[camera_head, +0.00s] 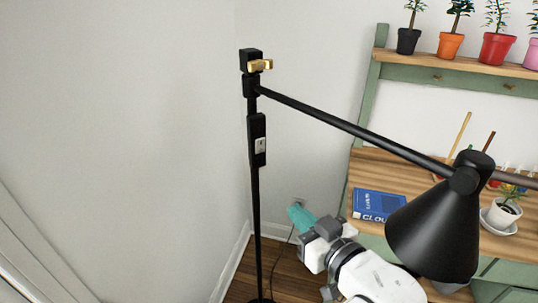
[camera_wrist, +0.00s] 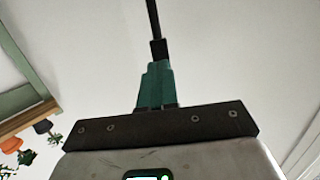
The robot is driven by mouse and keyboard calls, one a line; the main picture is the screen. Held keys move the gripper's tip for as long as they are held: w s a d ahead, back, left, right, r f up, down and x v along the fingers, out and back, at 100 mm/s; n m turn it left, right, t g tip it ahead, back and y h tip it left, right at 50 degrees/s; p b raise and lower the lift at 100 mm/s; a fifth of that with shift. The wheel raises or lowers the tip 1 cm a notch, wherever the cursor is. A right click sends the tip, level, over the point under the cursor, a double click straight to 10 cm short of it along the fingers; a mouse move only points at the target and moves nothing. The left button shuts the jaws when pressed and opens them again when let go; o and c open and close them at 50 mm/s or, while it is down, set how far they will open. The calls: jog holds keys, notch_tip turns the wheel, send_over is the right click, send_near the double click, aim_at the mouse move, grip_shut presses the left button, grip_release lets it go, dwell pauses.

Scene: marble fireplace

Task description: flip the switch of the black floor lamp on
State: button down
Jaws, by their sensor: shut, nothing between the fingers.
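The black floor lamp (camera_head: 257,215) stands near the wall corner in the head view, its arm reaching right to a cone shade (camera_head: 435,232). A black switch housing (camera_head: 256,130) sits on its upright pole, with a small white switch (camera_head: 260,145) on its face. My gripper (camera_head: 294,210) has teal fingers, shut and empty, below and right of the switch. In the upside-down wrist view, my gripper (camera_wrist: 156,64) lines up with the lamp pole (camera_wrist: 153,18). A dark thicker section (camera_wrist: 158,48) of the lamp shows just past the fingertips; the switch face is not visible there.
A green and wooden desk (camera_head: 375,165) with a blue book (camera_head: 378,204) stands at right. Potted plants stand on its upper shelf (camera_head: 450,62). The lamp shade hangs close to my arm. Bare wall (camera_head: 130,130) fills the left; wooden floor lies around the pole.

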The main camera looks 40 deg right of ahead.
notch_tip(320, 180, up, 6)
jog(key=t, duration=0.3)
jog(key=shift+d+h+b, duration=0.3)
jog(key=shift+d, duration=0.1)
jog(key=b, duration=0.2)
send_near(263, 139)
jog(key=x, duration=0.6)
jog(key=shift+w, duration=0.4)
jog(key=shift+r, duration=0.15)
